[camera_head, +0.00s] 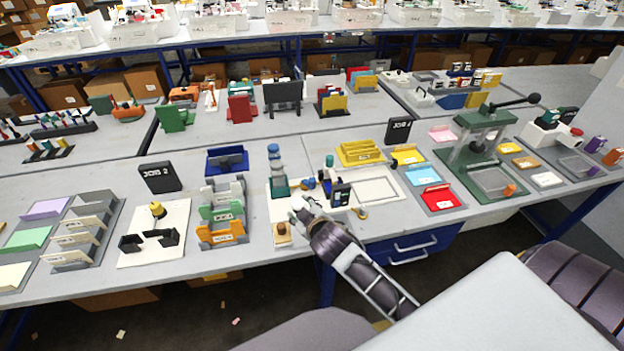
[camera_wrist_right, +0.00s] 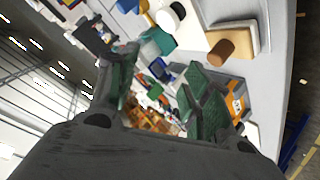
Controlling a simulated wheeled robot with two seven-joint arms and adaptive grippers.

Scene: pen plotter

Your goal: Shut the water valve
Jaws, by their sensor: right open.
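My right gripper (camera_head: 300,208) is at the front of the table in the head view, beside a small station with a white base. In the right wrist view its two green-padded fingers (camera_wrist_right: 165,95) stand apart with nothing held between them. A small blue and yellow fitting (camera_head: 309,184) lies just behind the gripper and may be the water valve; I cannot tell its handle position. A teal-based stand with blue tops (camera_head: 276,170) is to its left. A brown cylinder (camera_head: 281,229) on a pale block is close by; it also shows in the right wrist view (camera_wrist_right: 222,50). My left gripper is not in view.
Left of the gripper are coloured holders with an orange front (camera_head: 222,233) and a black "JOB 2" sign (camera_head: 159,177). To the right are a white framed tray (camera_head: 376,191), a red tray (camera_head: 438,198) and a green press (camera_head: 482,135). The table's front edge is close.

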